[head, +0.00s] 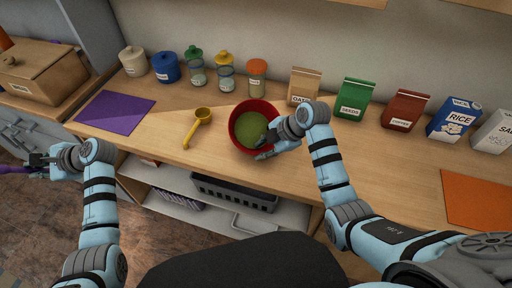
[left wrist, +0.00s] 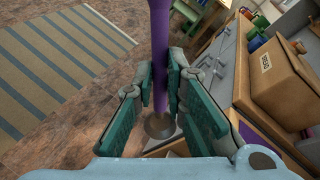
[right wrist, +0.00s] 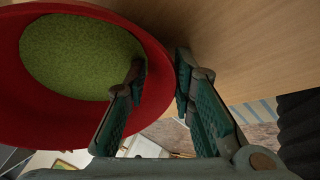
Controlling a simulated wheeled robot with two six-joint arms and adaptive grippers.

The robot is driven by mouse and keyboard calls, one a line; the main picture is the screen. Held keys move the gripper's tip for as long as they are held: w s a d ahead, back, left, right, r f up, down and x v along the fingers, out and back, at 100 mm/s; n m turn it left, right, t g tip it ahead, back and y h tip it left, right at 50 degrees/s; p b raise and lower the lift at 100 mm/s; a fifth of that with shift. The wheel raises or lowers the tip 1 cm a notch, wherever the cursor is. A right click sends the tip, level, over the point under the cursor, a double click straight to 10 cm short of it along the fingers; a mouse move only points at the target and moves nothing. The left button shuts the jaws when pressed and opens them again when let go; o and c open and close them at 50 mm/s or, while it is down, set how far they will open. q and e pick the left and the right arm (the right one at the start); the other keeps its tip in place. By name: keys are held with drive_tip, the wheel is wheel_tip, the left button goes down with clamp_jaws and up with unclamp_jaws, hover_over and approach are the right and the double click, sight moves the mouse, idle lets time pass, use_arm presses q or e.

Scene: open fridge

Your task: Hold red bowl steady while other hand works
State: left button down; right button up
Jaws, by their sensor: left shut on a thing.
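The red bowl (head: 236,117) stands upright on the wooden counter, with green contents (head: 250,128) in it. My right gripper (head: 266,150) is at its right front side. In the right wrist view, the fingers (right wrist: 160,68) are apart, with the bowl's red wall (right wrist: 155,100) between them; one finger overlaps the inside of the bowl. Whether both touch the wall is unclear. My left gripper (head: 38,164) is off the counter at the far left, shut on a purple handle (left wrist: 159,50). A grey round part (left wrist: 160,126) shows at the handle's lower end.
A yellow scoop (head: 196,127) lies left of the bowl, and a purple mat (head: 115,112) lies further left. Jars, bags and boxes, such as the green bag (head: 353,98), line the wall. An orange mat (head: 478,199) lies at right. Bare counter surrounds the bowl's front left.

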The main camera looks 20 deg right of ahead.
drive_tip(key=o, duration=0.5)
drive_tip(key=shift+d+f, duration=0.1)
drive_tip(key=shift+f, duration=0.1)
drive_tip(key=shift+r, duration=0.1)
drive_tip(key=v, duration=1.2)
drive_tip(key=shift+w, duration=0.1)
drive_tip(key=shift+c, duration=0.4)
